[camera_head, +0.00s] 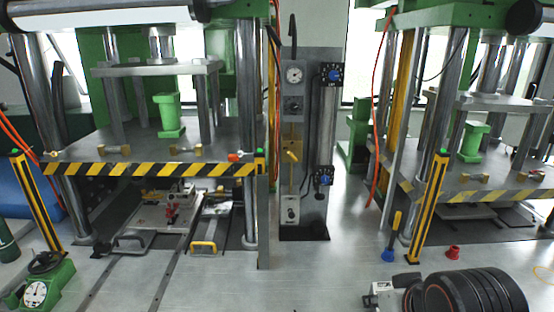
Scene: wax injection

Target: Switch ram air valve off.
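A tall grey control panel (316,120) stands between the two green presses. It bears a round gauge (294,75), a dark square fitting (293,105), a brass-coloured valve handle (292,155) at mid height and a pale switch box (291,208) low down. Blue dial fittings sit at its upper right (331,74) and lower right (324,176). A small orange-red fitting (236,157) sits on the left press's front edge. No label can be read, so I cannot tell which of these is the ram air valve or its setting.
The left press (110,147) and right press (500,178) have striped edges and yellow-black posts. A red cup (453,252) and a blue-based yellow tool (392,240) stand nearby. Floor before the panel is clear.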

